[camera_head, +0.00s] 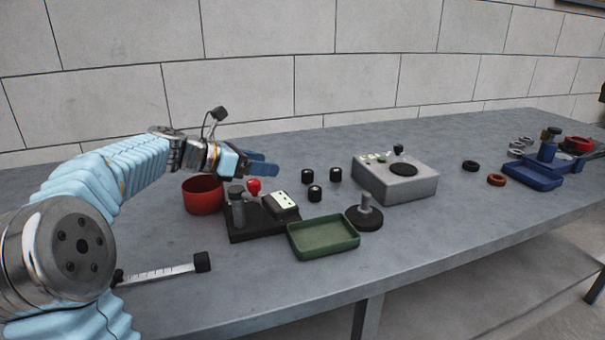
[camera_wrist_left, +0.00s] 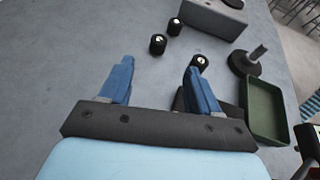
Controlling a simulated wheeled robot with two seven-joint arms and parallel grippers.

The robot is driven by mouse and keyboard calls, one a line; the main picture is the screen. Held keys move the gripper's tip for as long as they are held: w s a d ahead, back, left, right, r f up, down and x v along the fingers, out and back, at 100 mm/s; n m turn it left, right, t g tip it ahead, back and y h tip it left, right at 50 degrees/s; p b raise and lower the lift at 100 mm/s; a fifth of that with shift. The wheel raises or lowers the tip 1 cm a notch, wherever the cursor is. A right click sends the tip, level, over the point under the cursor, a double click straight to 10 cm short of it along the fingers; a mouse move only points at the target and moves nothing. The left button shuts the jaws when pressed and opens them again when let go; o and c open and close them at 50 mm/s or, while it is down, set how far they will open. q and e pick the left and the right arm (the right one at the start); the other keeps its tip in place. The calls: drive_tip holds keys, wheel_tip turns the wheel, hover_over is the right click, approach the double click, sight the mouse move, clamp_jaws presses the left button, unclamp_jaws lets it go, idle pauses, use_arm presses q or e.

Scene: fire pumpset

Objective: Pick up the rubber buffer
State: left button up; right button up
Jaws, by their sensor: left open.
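Three small black cylinders with pale centres, which look like rubber buffers, stand on the table: a left back one (camera_head: 307,175), a right back one (camera_head: 335,174) and a front one (camera_head: 315,193). In the left wrist view, two stand beyond the fingers, a nearer one (camera_wrist_left: 158,44) and a farther one (camera_wrist_left: 175,26). A third (camera_wrist_left: 199,62) is partly hidden behind the right-hand finger. My left gripper (camera_head: 268,164) has its blue fingers apart, empty, left of the buffers and above the table. It also shows in the left wrist view (camera_wrist_left: 160,68). My right gripper is out of view.
A red bowl (camera_head: 203,197) and a black-based device (camera_head: 255,222) lie below the left gripper. A green tray (camera_head: 323,240), a black disc with a post (camera_head: 364,217) and a grey box (camera_head: 400,185) stand around the buffers. Rings and a blue tool (camera_head: 533,177) lie farther right.

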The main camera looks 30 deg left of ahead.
use_arm(q)
approach(306, 172)
drive_tip(key=x, duration=0.3)
drive_tip(key=shift+w+d+r, duration=0.1)
drive_tip(key=shift+w, duration=0.2)
drive_tip(key=x, duration=0.2)
drive_tip(key=p+x, duration=0.1)
drive_tip(key=x, duration=0.2)
drive_tip(key=shift+f, duration=0.25)
drive_tip(key=c, duration=1.1)
